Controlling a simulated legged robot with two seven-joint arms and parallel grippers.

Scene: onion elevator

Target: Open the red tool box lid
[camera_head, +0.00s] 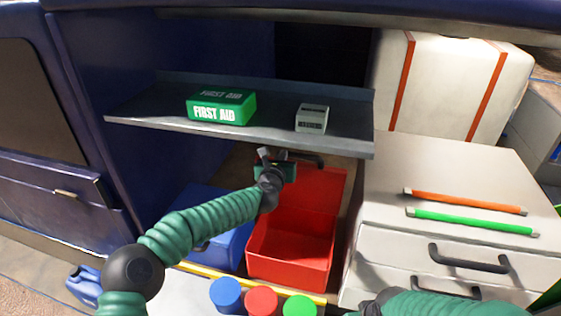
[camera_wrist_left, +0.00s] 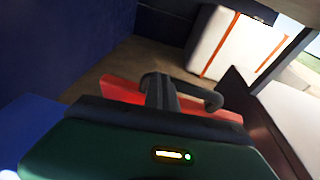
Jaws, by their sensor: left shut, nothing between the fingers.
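The red tool box (camera_head: 290,255) stands below the shelf with its inside showing. Its red lid (camera_head: 322,188) is raised and stands up at the back, with a dark handle (camera_head: 308,158) at its top edge. My left gripper (camera_head: 265,153) is shut and empty at the lid's upper left. In the left wrist view, the shut fingers (camera_wrist_left: 160,92) overlap the left end of the handle (camera_wrist_left: 212,99), with the red lid (camera_wrist_left: 120,90) behind; contact cannot be told. My right arm shows at the bottom right, but its fingers cannot be made out.
A grey shelf (camera_head: 160,122) with a green first aid box (camera_head: 221,107) and a small grey device (camera_head: 312,118) hangs above. A blue box (camera_head: 222,245) is left of the tool box. A drawer cabinet (camera_head: 400,245) stands right. Coloured round caps (camera_head: 261,300) are in front.

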